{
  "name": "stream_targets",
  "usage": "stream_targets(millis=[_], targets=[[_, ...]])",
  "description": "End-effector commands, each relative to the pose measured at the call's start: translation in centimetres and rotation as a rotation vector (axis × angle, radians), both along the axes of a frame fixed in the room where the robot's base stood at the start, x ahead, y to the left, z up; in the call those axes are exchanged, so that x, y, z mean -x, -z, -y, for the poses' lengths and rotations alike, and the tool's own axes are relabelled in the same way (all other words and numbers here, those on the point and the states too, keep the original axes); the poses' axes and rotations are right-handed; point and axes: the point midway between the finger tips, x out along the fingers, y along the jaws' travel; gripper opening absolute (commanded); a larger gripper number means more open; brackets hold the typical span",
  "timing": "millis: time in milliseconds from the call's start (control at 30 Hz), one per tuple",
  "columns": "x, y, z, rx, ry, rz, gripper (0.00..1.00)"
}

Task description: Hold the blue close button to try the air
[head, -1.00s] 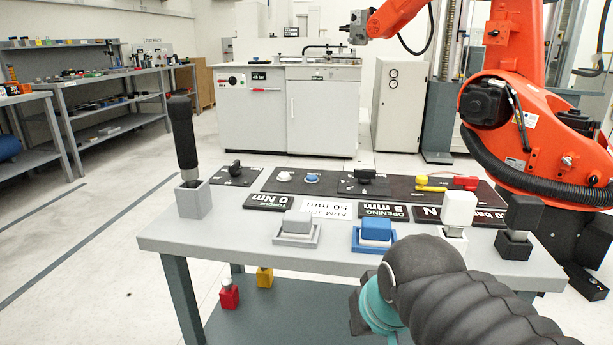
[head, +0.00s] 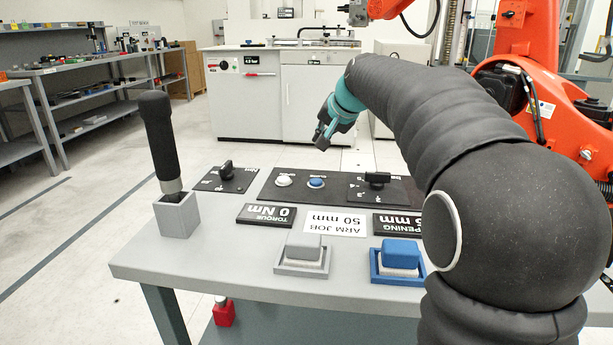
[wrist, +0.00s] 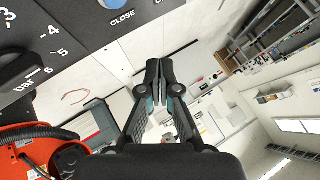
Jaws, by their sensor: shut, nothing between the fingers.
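The blue close button (head: 316,183) is a small round button on the dark panel (head: 335,193), to the right of a white round button (head: 284,181). In the wrist view the blue button (wrist: 112,3) is cut off by the top edge, with the word CLOSE printed beside it. My gripper (head: 320,140) appears above and beyond the panel in the head view, apart from the button. It is shut and empty, and its fingertips (wrist: 160,66) meet in the wrist view.
A black knob (head: 377,178) stands on the panel right of the buttons. In front are a grey block (head: 303,247), a blue block (head: 401,250) and display plates. A black-handled tool (head: 157,135) stands at left. The orange arm (head: 530,100) is behind at right.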

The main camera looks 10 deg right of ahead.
Motion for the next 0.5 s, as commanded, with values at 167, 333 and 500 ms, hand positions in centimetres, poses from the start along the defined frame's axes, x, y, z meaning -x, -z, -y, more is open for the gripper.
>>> stream_targets(millis=[167, 333, 500], targets=[[-1.0, -0.1, -0.7, -0.013, -0.005, 0.006, 0.00], [-1.0, -0.1, -1.2, -0.013, -0.012, 0.006, 0.00], [-0.9, 0.1, -1.3, -0.012, -0.014, 0.005, 0.00]])
